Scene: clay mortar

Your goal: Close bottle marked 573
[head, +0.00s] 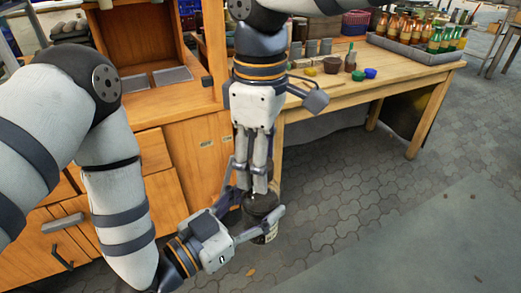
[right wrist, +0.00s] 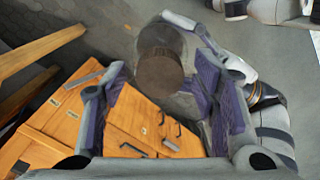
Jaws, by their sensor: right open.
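A dark bottle (head: 262,205) with a pale label, its number too small to read, is at the bottom middle of the head view. My left gripper (head: 250,214) has its fingers around it, holding it above the floor. My right gripper (head: 251,188) points down from above, with fingers apart just over the bottle's top. In the right wrist view the bottle's round brown top (right wrist: 158,72) shows between and beyond the open purple-padded fingers of the right gripper (right wrist: 155,85). I cannot tell whether that top is a separate lid.
A wooden cabinet (head: 188,150) with drawers stands behind my arms. A wooden table (head: 400,75) at right bears a tray of colored bottles (head: 425,52), small bowls (head: 331,65) and grey containers. The paved floor (head: 340,190) at right is clear.

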